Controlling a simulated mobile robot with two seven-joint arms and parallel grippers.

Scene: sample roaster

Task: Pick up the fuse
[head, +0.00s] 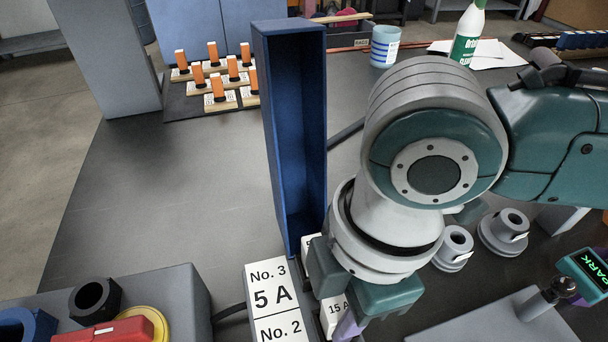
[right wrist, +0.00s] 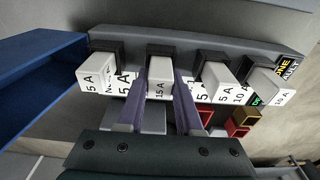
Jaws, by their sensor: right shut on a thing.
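A white fuse marked 15 A (right wrist: 160,84) sits in the middle of a row in the right wrist view, in front of a dark holder. My right gripper (right wrist: 161,98) has its two purple fingers on either side of this fuse and is shut on it. In the head view the gripper (head: 348,324) is low at the centre, and the white 15 A fuse (head: 335,309) shows beside it, partly covered. Whether the fuse is fully seated in its holder I cannot tell. My left gripper is in neither view.
A tall blue open cover (head: 292,130) rises just left of my right arm. A No. 3 label (head: 268,285) lies beside the fuses. Grey cylinders (head: 455,245) stand at right.

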